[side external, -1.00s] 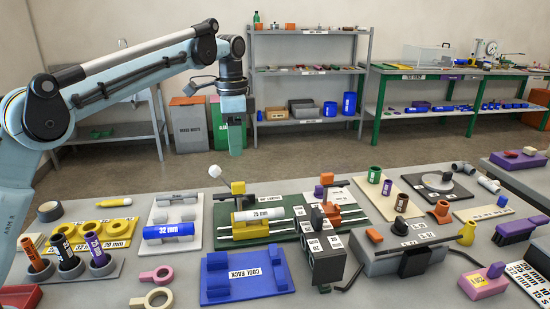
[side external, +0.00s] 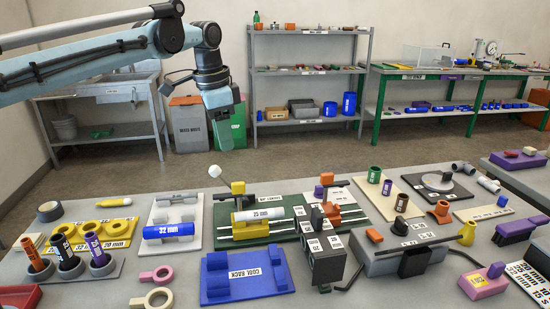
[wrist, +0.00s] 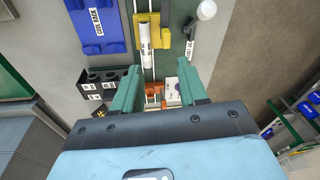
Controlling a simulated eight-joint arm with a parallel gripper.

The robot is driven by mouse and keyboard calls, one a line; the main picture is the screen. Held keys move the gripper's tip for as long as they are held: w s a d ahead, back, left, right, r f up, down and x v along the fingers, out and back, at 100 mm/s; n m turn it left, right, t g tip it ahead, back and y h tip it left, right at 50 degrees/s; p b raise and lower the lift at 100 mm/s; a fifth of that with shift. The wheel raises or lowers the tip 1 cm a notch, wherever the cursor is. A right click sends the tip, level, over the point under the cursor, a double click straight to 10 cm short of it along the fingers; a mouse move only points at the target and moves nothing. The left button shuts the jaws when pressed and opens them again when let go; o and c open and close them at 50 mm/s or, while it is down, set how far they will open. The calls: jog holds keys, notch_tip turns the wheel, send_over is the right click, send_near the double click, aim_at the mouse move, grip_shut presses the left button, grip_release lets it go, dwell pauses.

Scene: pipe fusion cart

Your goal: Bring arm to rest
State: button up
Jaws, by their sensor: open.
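My gripper (side external: 222,130) hangs in the air behind the back edge of the bench (side external: 130,288), high above it, in the side external view. In the wrist view my gripper (wrist: 158,98) shows two green fingers spread apart with nothing between them. Below it in that view are the yellow clamp (wrist: 146,33) holding a white pipe (wrist: 144,45), the blue cool rack (wrist: 98,22) and a black block with holes (wrist: 102,86). None of these touches the fingers.
A blue 32 mm pipe (side external: 168,231) lies on a grey holder. A white-tipped lever (side external: 214,171) stands up near the clamp. Behind are waste bins (side external: 189,125), grey shelves (side external: 309,97) and a green-framed bench (side external: 450,75). The air around my gripper is clear.

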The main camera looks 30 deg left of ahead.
jog(key=s+f+n+t, duration=0.2)
jog(key=s+f, duration=0.3)
jog(key=s, duration=0.4)
jog(key=s+f+n+t, duration=0.3)
jog(key=s+f+n, duration=0.2)
jog(key=s, duration=0.3)
jog(key=shift+s+d+f+t, duration=0.3)
jog(key=shift+s+f, duration=0.05)
jog(key=shift+f, duration=0.15)
